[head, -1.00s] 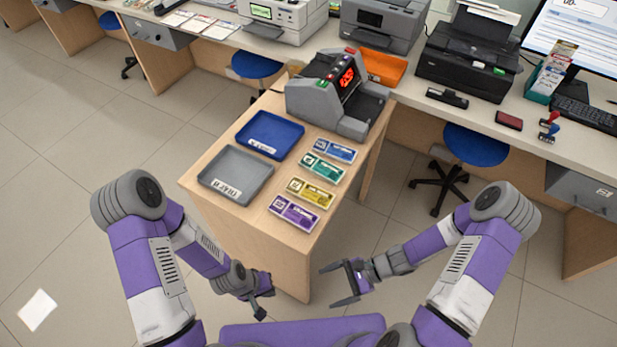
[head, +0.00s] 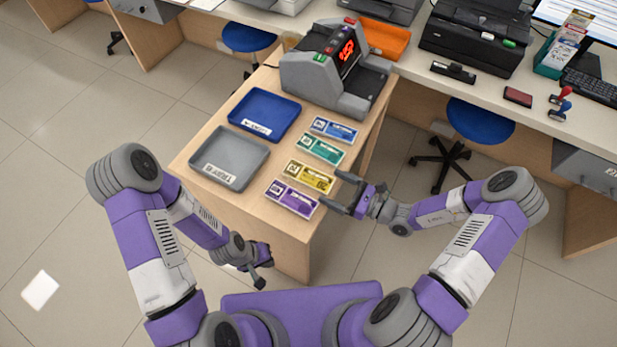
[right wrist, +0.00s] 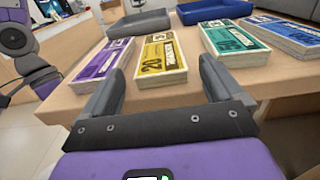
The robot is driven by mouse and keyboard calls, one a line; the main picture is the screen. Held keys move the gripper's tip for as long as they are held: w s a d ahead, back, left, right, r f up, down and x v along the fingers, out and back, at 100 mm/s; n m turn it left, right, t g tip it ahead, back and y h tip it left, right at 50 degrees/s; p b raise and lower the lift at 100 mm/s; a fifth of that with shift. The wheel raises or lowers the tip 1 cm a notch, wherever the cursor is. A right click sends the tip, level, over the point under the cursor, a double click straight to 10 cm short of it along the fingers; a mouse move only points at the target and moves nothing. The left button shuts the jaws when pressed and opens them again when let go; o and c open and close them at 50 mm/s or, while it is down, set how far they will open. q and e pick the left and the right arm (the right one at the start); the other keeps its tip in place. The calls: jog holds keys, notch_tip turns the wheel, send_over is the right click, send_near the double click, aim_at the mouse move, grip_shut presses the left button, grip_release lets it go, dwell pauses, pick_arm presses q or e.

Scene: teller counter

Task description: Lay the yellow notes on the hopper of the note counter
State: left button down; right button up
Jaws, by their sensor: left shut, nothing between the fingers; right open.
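The yellow notes (head: 308,176) lie as a bundle on the small wooden table, between the green notes (head: 320,149) and the purple notes (head: 291,198). The note counter (head: 336,75) stands at the table's far end with a lit red display. My right gripper (head: 340,191) is open and empty at the table's right edge, close to the yellow notes. In the right wrist view the yellow notes (right wrist: 161,62) lie just ahead, between my open fingers (right wrist: 160,88). My left gripper (head: 262,268) is shut and empty, low in front of the table.
A blue tray (head: 291,105) and a grey tray (head: 196,163) stand on the table's left side. Blue notes (head: 333,130) lie beyond the green ones. A long counter with printers and an orange tray (head: 385,38) runs behind. Blue stools (head: 478,122) stand near it.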

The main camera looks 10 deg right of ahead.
jog(key=shift+w+a, duration=0.2)
jog(key=shift+a, duration=0.1)
jog(key=shift+c, duration=0.4)
jog(key=c, duration=1.2)
jog(key=shift+o, duration=0.2)
notch_tip(320, 180, up, 10)
jog(key=p, duration=0.4)
jog(key=d+m+t+h, duration=0.1)
jog(key=d+t+h, duration=0.1)
jog(key=w+d+m+t+h, duration=0.1)
jog(key=m+t+h, duration=0.1)
jog(key=d+m+t+h, duration=0.1)
jog(key=d+m+h, duration=0.1)
jog(key=shift+w+d+t, duration=0.35)
jog(key=shift+w+t, duration=0.05)
